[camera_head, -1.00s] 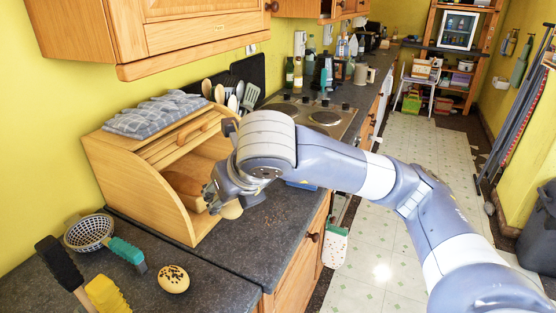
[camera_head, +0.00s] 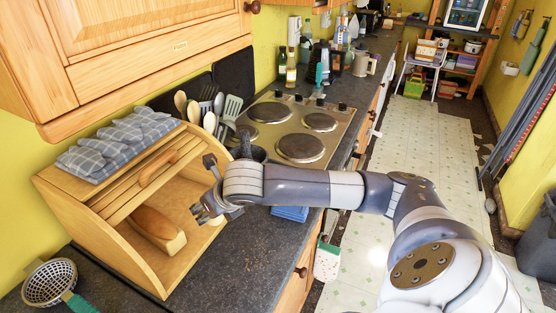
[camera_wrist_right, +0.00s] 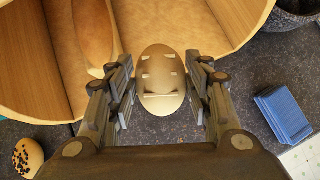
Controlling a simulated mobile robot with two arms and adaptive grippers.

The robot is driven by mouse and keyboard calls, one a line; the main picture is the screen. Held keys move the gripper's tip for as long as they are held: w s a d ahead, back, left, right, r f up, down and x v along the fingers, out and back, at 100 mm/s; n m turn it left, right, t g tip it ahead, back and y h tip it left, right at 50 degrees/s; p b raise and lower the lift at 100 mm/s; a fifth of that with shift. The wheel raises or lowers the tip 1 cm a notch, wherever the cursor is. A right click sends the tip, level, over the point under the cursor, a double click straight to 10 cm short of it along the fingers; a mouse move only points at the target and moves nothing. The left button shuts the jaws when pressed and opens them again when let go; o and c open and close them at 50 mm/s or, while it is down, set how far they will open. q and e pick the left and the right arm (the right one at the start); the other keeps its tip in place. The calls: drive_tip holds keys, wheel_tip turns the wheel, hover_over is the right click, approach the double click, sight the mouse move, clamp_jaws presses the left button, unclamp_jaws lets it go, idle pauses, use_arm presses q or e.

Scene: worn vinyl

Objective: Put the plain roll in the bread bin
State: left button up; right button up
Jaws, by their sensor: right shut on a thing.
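The plain roll (camera_wrist_right: 161,85) is a smooth, golden-brown oval. My right gripper (camera_wrist_right: 162,100) is shut on it, with one finger on each side in the wrist view. In the head view my right gripper (camera_head: 206,212) is at the open front of the wooden bread bin (camera_head: 95,232), near its far end; the roll is mostly hidden there. The bin also shows in the wrist view (camera_wrist_right: 35,70), with its front open and the roll at its front edge. I cannot tell whether the roll touches the bin. My left gripper is not in view.
A brown loaf (camera_head: 158,228) lies inside the bin. A folded checked cloth (camera_head: 118,142) is on top. A seeded roll (camera_wrist_right: 27,157) lies on the counter. A blue object (camera_wrist_right: 284,112) is right of the gripper.

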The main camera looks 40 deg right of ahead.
drive_tip(key=s+d+f+n+y+p, duration=0.1)
drive_tip(key=s+d+f+p, duration=0.1)
drive_tip(key=s+d+p, duration=0.2)
drive_tip(key=s+d+f+n+y+p, duration=0.1)
drive_tip(key=s+d+p, duration=0.4)
drive_tip(key=d, duration=0.5)
drive_tip(key=shift+f+n+p, duration=0.3)
drive_tip(key=shift+f+p, duration=0.15)
drive_tip(key=shift+p, duration=0.2)
drive_tip(key=shift+s, duration=0.1)
